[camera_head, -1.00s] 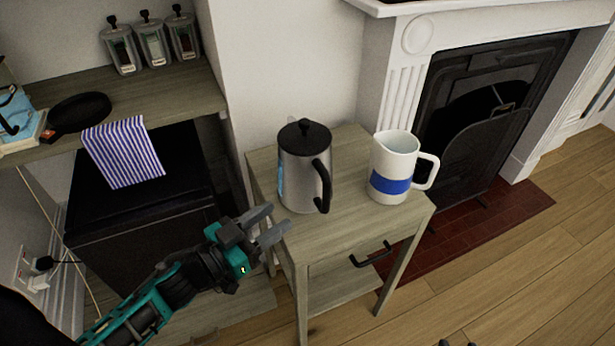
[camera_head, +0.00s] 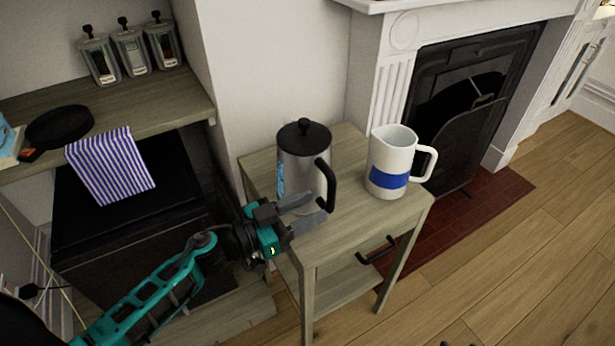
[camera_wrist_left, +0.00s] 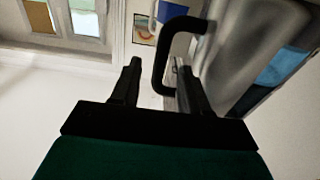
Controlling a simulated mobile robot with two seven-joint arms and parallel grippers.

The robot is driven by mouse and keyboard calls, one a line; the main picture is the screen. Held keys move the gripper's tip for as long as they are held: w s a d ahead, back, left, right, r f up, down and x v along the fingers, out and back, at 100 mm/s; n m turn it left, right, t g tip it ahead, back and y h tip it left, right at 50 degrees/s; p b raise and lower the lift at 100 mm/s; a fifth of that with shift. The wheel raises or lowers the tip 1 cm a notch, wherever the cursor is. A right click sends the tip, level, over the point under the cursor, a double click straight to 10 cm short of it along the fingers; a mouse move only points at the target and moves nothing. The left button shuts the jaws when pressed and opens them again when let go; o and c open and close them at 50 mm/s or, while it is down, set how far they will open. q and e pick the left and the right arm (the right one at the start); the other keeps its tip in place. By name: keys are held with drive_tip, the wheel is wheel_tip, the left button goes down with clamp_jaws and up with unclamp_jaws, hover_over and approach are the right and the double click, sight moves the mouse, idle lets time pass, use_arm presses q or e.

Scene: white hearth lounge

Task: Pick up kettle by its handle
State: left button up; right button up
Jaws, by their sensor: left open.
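The kettle (camera_head: 296,170) is a steel cylinder with a black lid and a black loop handle (camera_head: 329,183) on its right side. It stands upright on the small wooden side table (camera_head: 345,226). My left gripper (camera_head: 319,207) is open at the kettle's front, its fingertips near the handle's lower end. In the left wrist view the handle (camera_wrist_left: 160,65) appears between the two open fingers (camera_wrist_left: 157,68), with the right finger on the kettle-body side (camera_wrist_left: 240,50). I cannot tell whether either finger touches it.
A white jug with a blue band (camera_head: 391,162) stands right of the kettle, close to the handle. A shelf at left holds several canisters (camera_head: 131,50), a black pan (camera_head: 60,127) and a striped cloth (camera_head: 110,165). A fireplace (camera_head: 455,110) is behind at right.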

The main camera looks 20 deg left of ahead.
sight(332, 195)
use_arm(q)
drive_tip(key=x, duration=0.5)
drive_tip(key=shift+w+d+b, duration=0.15)
drive_tip(key=shift+w+b, duration=0.2)
clamp_jaws()
idle(1.0)
drive_tip(key=shift+w+r, duration=0.1)
drive_tip(key=shift+r, duration=0.2)
